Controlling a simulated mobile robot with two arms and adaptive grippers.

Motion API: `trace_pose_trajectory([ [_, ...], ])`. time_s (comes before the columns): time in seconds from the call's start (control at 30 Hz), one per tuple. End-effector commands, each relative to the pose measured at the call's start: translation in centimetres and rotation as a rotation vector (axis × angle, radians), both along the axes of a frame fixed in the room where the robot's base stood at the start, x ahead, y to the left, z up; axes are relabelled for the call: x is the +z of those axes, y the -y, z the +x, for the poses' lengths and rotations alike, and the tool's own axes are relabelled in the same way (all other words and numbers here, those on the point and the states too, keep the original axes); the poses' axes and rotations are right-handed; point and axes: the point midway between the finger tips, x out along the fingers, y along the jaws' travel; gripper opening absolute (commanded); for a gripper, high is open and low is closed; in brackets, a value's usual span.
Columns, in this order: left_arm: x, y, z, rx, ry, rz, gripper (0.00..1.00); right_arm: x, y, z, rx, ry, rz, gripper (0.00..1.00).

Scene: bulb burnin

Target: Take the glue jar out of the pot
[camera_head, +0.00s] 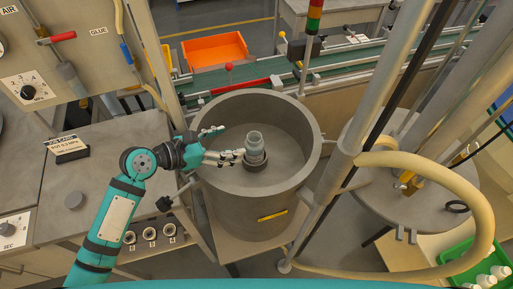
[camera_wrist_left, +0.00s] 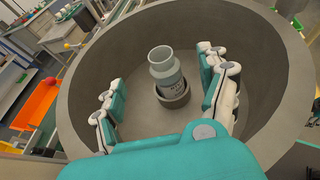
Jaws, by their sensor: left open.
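The glue jar (camera_head: 255,143) is grey with a paler neck and stands upright in a dark ring-shaped holder (camera_head: 255,164) on the floor of the large grey pot (camera_head: 308,175). In the left wrist view the jar (camera_wrist_left: 167,75) stands in its holder (camera_wrist_left: 175,97) inside the pot (camera_wrist_left: 75,75), with part of a dark label showing. My left gripper (camera_head: 226,143) reaches over the pot's left rim. Its fingers are open and point toward the jar. In the wrist view the jar appears beyond and between the two spread fingers (camera_wrist_left: 160,90), not gripped. My right gripper is not seen.
A grey post (camera_head: 345,120) and a thick beige hose (camera_head: 485,200) stand right of the pot. A conveyor (camera_head: 350,60) and an orange bin (camera_head: 214,50) lie behind it. A control panel (camera_head: 60,45) is at upper left. The pot's wall surrounds the jar.

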Motion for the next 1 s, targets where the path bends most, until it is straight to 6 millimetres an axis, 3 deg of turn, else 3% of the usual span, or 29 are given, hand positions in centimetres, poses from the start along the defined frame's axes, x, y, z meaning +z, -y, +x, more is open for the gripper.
trace_pose_trajectory([
  [0.1,-0.8,2.2,1.4,-0.001,0.001,-0.002,0.77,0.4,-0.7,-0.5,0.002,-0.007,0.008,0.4],
  [0.3,-2.2,4.8,3.1,-0.001,0.0,0.0,0.77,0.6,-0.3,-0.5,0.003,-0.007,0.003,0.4],
  [0.6,-3.2,6.8,4.3,-0.001,0.0,0.0,0.77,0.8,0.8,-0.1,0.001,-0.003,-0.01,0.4],
  [0.8,-4.4,9.2,6.0,-0.001,0.0,0.0,0.77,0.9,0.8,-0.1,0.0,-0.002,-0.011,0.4],
  [1.0,-4.9,10.1,6.5,-0.001,0.002,0.001,0.77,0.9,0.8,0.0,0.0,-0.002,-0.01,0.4],
])
